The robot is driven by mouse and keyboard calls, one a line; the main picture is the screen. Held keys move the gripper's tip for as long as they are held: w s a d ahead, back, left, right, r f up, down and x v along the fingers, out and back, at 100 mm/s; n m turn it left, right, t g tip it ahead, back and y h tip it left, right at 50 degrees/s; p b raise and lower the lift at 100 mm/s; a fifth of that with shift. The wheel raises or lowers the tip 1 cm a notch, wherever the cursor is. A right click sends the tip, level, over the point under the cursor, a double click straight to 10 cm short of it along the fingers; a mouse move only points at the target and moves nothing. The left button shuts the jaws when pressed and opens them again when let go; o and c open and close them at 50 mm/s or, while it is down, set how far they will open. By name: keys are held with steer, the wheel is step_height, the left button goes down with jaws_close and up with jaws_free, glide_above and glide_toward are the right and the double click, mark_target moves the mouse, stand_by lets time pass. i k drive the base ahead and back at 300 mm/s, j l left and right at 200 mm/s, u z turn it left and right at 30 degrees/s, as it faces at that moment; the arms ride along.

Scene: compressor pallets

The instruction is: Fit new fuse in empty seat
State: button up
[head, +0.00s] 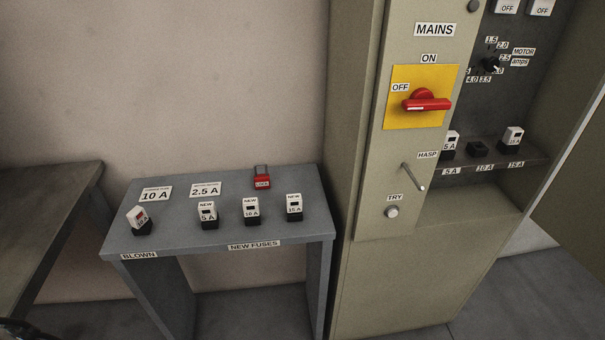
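Three white-topped new fuses stand upright on black bases on the small grey table: the 5 A new fuse (208,213), the 10 A new fuse (251,211) and the 15 A new fuse (294,207). In the open cabinet bay at the right, the 10 A seat (478,149) is a low black block with no fuse on it. A 5 A fuse (450,144) sits to its left, partly hidden by the cabinet front, and a 15 A fuse (514,138) to its right.
A tilted fuse (139,219) lies by the BLOWN label on the table (185,249). A red padlock (262,178) and cards reading 10 A (156,194) and 2.5 A (206,189) lie behind. The red mains handle (427,103) is horizontal, above the hasp (413,177).

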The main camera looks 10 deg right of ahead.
mark_target(251, 207)
steer(key=l+u, duration=0.1)
steer(key=u, duration=0.3)
steer(key=i+l+u, duration=0.1)
steer(key=u, duration=0.3)
steer(key=i+l+u, duration=0.1)
steer(key=l+u, duration=0.15)
steer(key=l, duration=0.25)
steer(key=l+u, duration=0.25)
steer(key=l, duration=0.8)
steer(key=i+l+u, duration=0.1)
steer(key=l, duration=0.45)
steer(key=k+l, duration=0.1)
steer(key=l, duration=0.2)
